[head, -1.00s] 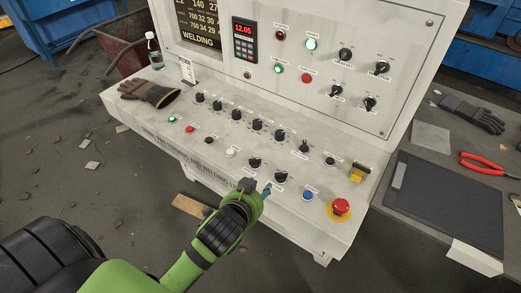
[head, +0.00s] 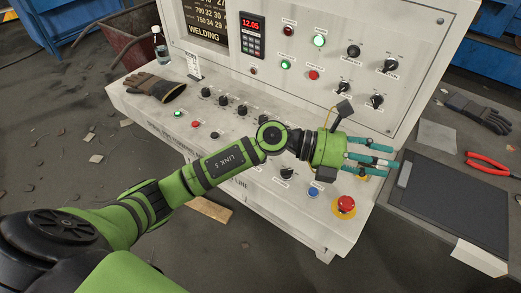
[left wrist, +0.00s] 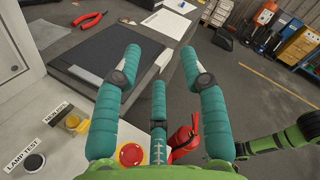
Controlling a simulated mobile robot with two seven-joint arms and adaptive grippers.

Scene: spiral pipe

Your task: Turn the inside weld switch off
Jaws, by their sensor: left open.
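The control panel (head: 160,112) carries several black rotary knobs. One rotary knob (head: 286,173) shows below my left forearm, and others, such as this knob (head: 376,101), sit on the upright face. The labels are too small to read in the head view, so I cannot tell which is the inside weld switch; my arm hides part of the sloped panel. My left gripper (head: 372,155) is open and empty, above the panel's right end near the red emergency button (head: 344,206). Its teal fingers (left wrist: 160,60) stand apart in the left wrist view. My right gripper is not in view.
A side table with a black mat (head: 450,205), red pliers (head: 488,163) and gloves (head: 478,112) adjoins on the right. A brown glove (head: 153,87) and bottle (head: 160,45) are at the left end.

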